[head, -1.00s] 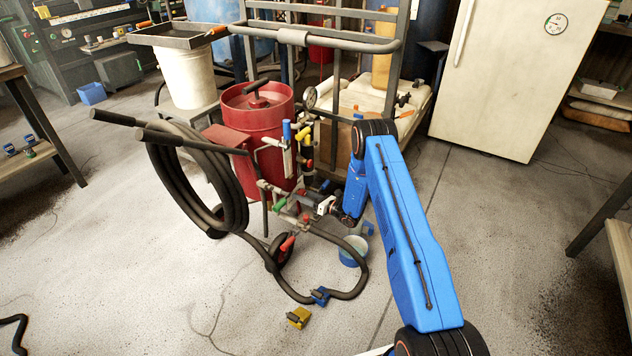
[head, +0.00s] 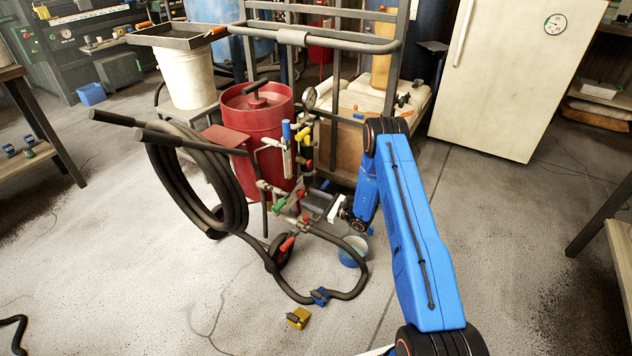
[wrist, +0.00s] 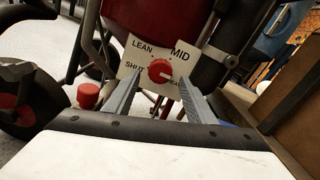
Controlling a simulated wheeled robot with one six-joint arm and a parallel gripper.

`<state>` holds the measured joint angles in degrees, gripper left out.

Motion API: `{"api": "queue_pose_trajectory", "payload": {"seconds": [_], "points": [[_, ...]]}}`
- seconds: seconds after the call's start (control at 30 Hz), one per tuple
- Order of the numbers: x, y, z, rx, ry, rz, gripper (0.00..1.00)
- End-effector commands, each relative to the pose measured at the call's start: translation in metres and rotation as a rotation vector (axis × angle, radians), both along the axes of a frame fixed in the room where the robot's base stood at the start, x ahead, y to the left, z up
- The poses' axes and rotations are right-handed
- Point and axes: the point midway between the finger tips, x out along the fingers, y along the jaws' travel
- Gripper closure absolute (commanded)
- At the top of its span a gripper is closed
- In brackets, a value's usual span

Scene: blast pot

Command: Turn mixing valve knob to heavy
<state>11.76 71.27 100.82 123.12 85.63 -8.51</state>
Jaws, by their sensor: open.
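The mixing valve knob (wrist: 160,71) is round and red, on a white label plate (wrist: 135,57) marked LEAN, MID and SHUT. A fourth word at lower right is partly hidden; only "EA" is readable. The knob's white pointer mark points to the lower right, towards that word. My gripper (wrist: 159,82) is open and empty, with one finger on each side of the knob in the picture and apart from it. In the head view my gripper (head: 336,208) is to the right of the pot's lower piping; the knob cannot be made out there.
The red blast pot (head: 255,115) stands behind the piping, with a coiled black hose (head: 190,185) at its left. A red cap (wrist: 88,95) is left of my fingers. Floor at right is clear.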

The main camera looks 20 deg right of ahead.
Motion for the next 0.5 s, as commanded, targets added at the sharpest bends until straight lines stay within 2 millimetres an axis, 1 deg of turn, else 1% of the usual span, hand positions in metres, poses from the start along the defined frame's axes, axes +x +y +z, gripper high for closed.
{"api": "queue_pose_trajectory", "payload": {"seconds": [0.1, 0.5], "points": [[-0.014, -0.015, 0.000, 0.000, 0.002, -0.002, 0.50], [-0.059, -0.060, 0.000, 0.002, 0.002, -0.001, 0.50]]}}
